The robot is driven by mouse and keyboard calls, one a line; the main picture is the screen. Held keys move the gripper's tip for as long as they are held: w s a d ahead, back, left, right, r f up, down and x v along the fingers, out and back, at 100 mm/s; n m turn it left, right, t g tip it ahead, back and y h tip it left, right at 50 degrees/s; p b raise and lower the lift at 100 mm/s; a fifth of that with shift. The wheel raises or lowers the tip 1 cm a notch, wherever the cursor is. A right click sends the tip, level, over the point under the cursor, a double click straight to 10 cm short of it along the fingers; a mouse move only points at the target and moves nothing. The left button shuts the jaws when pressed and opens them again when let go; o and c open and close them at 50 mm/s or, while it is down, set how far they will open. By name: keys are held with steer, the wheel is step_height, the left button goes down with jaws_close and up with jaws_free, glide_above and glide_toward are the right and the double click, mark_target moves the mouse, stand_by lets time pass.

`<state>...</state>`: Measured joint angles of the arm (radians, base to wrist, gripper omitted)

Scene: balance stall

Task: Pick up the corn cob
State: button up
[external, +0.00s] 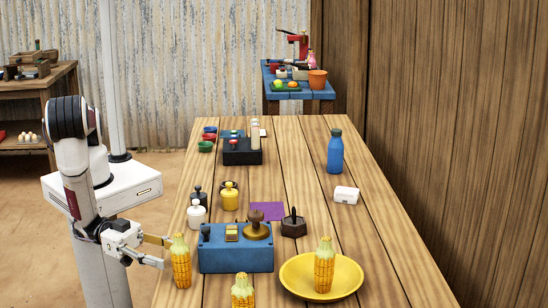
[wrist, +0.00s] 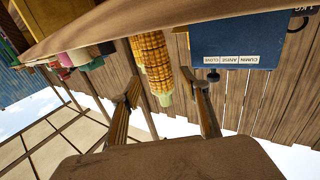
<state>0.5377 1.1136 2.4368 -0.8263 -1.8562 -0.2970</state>
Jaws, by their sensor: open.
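A yellow corn cob (external: 181,266) with a pale green top stands upright at the table's near left, left of the blue box. Another cob (external: 242,292) stands at the near edge, and a third (external: 324,268) stands on the yellow plate (external: 350,283). My gripper (external: 166,252) is open and empty, just left of the left cob, its fingers pointing toward it. In the tilted wrist view, a cob (wrist: 152,55) shows between the spread fingers of my gripper (wrist: 161,82), with another cob partly hidden behind it. I cannot tell whether a finger touches the cob.
The blue box (external: 236,260) with weights on top stands close right of the left cob; its labelled side shows in the wrist view (wrist: 230,35). White (external: 196,213) and yellow (external: 229,200) weights stand behind. A blue bottle (external: 335,152) stands farther back.

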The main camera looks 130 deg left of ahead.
mark_target(181, 263)
steer(key=x, duration=0.3)
steer(key=shift+w+f, duration=0.15)
steer(key=shift+f, duration=0.25)
steer(key=shift+x, duration=0.8)
steer(key=c, duration=1.2)
